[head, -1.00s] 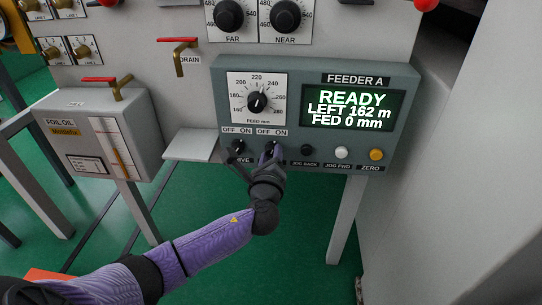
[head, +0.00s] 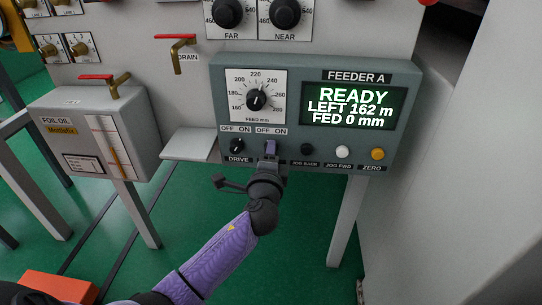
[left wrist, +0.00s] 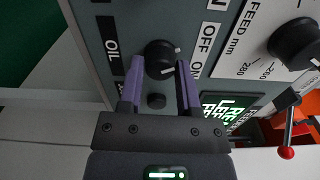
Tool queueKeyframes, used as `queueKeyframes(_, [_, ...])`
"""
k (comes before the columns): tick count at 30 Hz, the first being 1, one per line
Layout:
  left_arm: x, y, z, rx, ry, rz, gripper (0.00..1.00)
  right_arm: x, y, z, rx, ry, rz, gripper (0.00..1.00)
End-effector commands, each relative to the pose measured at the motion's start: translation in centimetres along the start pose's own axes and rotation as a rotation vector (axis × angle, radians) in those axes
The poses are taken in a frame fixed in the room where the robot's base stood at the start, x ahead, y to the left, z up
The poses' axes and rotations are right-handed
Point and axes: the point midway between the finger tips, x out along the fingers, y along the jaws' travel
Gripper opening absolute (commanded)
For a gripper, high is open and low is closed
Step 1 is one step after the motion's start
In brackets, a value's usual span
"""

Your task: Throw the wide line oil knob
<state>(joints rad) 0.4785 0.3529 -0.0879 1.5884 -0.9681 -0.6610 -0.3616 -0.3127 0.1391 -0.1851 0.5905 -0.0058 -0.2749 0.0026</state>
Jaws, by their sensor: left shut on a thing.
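The oil knob (left wrist: 159,54) is a round black knob in the left wrist view. It sits between a label reading OIL (left wrist: 112,48) and an OFF/ON label (left wrist: 207,48). White marks show on it, but I cannot tell its setting surely. My left gripper (left wrist: 160,66) has its two purple fingers on either side of the knob and is shut on it. In the head view my left gripper (head: 271,148) is at the second knob of the FEEDER A panel (head: 210,105), hiding that knob. My right gripper is not in view.
The drive knob (head: 237,145) is just left of my gripper. The jog back button (head: 307,149), white jog button (head: 343,152) and yellow zero button (head: 377,154) are to its right. The screen (head: 347,106) reads READY. A foil oil box (head: 75,130) stands at the left.

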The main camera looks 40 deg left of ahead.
Motion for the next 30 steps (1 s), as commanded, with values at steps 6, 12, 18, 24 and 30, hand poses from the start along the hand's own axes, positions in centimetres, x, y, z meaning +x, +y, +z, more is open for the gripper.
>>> queueKeyframes(6, [-0.01,0.09,0.01,-0.063,-0.001,0.002,0.0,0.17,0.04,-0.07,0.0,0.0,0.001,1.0])
queueKeyframes(12, [-0.01,0.07,0.01,-0.083,0.0,0.002,0.0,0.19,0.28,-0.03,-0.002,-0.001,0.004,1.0])
queueKeyframes(18, [-0.01,0.06,0.02,-0.085,-0.001,0.002,0.0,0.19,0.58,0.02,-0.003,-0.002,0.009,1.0])
queueKeyframes(24, [0.0,0.06,0.02,-0.084,-0.001,0.002,0.53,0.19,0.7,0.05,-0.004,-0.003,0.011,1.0])
queueKeyframes(30, [0.0,0.03,0.01,-0.084,0.0,0.001,0.78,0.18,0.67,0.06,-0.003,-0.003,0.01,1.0])
